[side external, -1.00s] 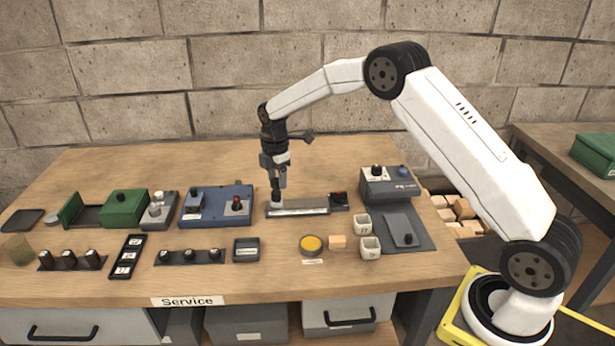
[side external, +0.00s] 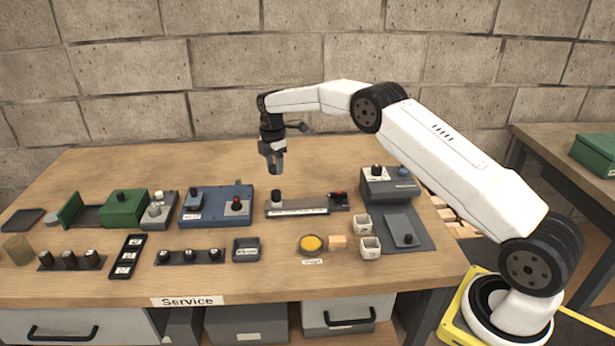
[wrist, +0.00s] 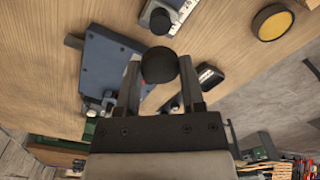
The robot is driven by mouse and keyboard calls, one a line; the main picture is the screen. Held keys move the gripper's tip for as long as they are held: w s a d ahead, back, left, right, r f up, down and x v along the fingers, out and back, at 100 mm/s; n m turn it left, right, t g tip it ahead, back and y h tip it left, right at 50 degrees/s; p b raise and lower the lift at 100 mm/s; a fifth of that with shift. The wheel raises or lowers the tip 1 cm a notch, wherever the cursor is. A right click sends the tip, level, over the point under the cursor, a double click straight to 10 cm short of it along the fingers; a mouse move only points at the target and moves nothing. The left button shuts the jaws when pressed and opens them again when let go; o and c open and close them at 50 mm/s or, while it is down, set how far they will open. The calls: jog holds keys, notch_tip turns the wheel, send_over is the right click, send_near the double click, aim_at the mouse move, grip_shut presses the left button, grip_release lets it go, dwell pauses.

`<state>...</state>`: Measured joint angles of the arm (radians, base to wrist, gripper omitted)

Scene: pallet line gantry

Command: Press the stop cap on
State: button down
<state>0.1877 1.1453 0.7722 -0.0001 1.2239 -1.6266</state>
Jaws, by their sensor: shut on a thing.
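My gripper (side external: 277,171) hangs above the bench, over the far side of the grey rail unit (side external: 300,211). In the wrist view, my gripper (wrist: 157,85) is shut on a round black cap (wrist: 160,64) between its fingertips. In the side view, the held cap is too small to make out. A black knob (side external: 276,196) stands at the left end of the rail unit, below and apart from my gripper. It also shows in the wrist view (wrist: 160,20).
A grey control box (side external: 388,187) stands at the right. In front are white cups (side external: 362,224), a yellow dish (side external: 311,244), a wooden block (side external: 338,242), a dark tray (side external: 246,250) and a rack of black knobs (side external: 190,257). The bench behind the rail unit is clear.

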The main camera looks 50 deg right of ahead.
aim_at(276, 192)
jog(key=shift+f, duration=0.1)
jog(key=shift+f, duration=3.1)
jog(key=shift+f, duration=0.2)
dwell(0.5)
grip_release()
jog(key=shift+r, duration=0.1)
jog(key=shift+r, duration=3.45)
